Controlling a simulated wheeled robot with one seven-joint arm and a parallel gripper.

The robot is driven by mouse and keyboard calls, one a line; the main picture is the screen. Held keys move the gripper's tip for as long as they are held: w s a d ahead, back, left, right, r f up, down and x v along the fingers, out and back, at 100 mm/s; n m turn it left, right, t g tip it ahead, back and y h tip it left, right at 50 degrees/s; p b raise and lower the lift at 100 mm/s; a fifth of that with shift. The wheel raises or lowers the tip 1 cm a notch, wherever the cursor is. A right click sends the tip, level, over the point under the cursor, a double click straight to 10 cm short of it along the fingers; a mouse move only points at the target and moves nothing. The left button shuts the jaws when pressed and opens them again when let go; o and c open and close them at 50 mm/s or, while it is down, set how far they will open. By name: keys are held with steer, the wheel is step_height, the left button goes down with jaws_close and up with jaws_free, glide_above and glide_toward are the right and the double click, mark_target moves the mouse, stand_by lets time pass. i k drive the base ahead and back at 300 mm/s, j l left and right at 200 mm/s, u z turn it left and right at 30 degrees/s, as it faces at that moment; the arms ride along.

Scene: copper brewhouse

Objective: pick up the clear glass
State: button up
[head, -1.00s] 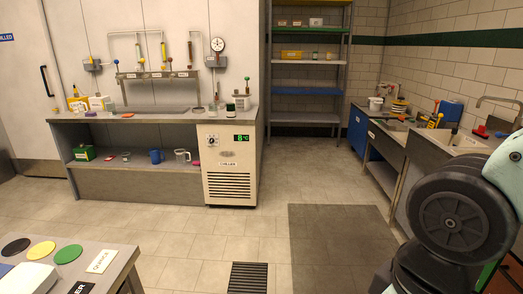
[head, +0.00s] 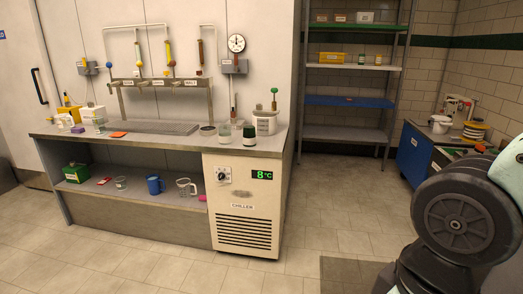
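Several clear-looking vessels show in the head view, and I cannot tell for sure which is the clear glass. A small clear glass (head: 121,183) stands on the lower shelf, left of a blue mug (head: 154,185). A clear mug with a handle (head: 186,188) stands right of the blue mug. On the counter top, a clear glass-like vessel (head: 224,131) stands near the right end, beside a dark green jar (head: 249,135). Another small clear vessel (head: 99,126) is at the counter's left. My gripper is not in view; only part of my arm shows at the right.
The counter (head: 160,144) has a chiller (head: 246,228) under its right end. A green box (head: 76,173) is on the lower shelf. A tall shelf rack (head: 345,101) and a blue cabinet (head: 412,155) stand behind. The floor (head: 150,265) before the counter is clear.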

mark_target(224, 136)
steer(key=i+j, duration=0.25)
steer(key=i, duration=0.3)
steer(key=i+j+z, duration=0.15)
steer(key=i+j, duration=0.15)
steer(key=i, duration=0.3)
steer(key=i+j, duration=0.35)
steer(key=i, duration=0.2)
steer(key=i+j+z, duration=0.15)
steer(key=j, duration=0.45)
steer(key=i+j+z, duration=0.15)
steer(key=j, duration=0.45)
steer(key=i+j+z, duration=0.15)
steer(key=j, duration=0.45)
steer(key=j+z, duration=0.15)
steer(key=j, duration=0.45)
